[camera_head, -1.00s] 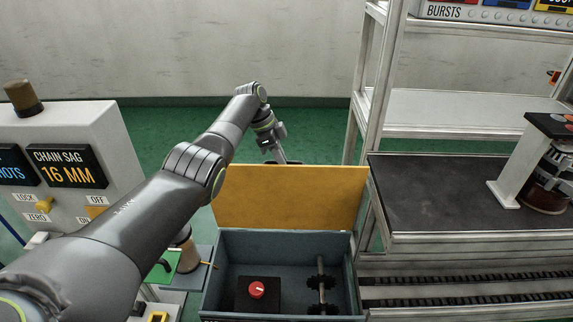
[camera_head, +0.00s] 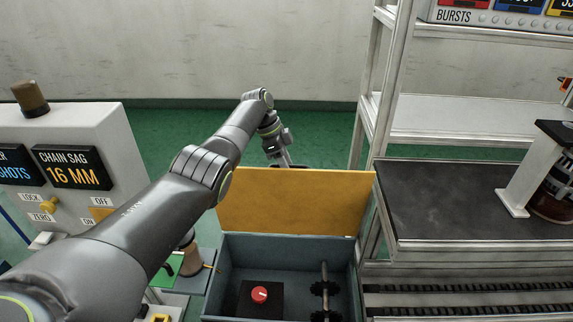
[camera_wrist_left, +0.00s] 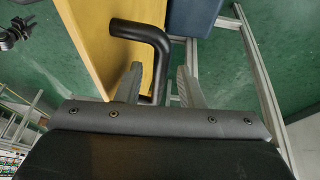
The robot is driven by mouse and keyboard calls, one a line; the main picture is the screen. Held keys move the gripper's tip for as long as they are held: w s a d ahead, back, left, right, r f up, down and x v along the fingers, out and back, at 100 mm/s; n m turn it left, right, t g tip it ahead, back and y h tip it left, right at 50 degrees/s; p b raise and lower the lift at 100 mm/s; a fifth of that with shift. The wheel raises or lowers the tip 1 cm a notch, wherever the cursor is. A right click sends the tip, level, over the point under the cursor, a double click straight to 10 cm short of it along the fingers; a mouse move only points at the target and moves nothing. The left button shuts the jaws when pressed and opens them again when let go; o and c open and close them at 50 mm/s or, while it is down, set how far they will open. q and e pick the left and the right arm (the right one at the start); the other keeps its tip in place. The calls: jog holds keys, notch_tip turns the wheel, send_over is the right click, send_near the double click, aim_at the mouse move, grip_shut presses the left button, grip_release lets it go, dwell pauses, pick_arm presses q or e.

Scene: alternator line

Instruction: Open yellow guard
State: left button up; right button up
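The yellow guard (camera_head: 296,203) stands upright as a raised lid at the back of a blue-grey box (camera_head: 288,244) in the head view. The box is open, and a red knob (camera_head: 260,295) on a black block and a dark shaft with gears (camera_head: 325,290) show inside. My left gripper (camera_head: 287,163) is at the guard's top edge, partly behind it. In the left wrist view the guard (camera_wrist_left: 105,45) carries a bent black handle (camera_wrist_left: 152,38). My left gripper's fingers (camera_wrist_left: 159,88) are apart, with part of the handle between them. My right gripper is out of view.
A control panel reading chain sag (camera_head: 75,130) stands at the left. A dark-topped bench (camera_head: 450,205) and metal shelf frame (camera_head: 385,90) stand close to the guard's right. Green floor (camera_head: 320,135) lies open behind the guard.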

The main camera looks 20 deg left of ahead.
pick_arm(q)
jog(key=v, duration=1.7)
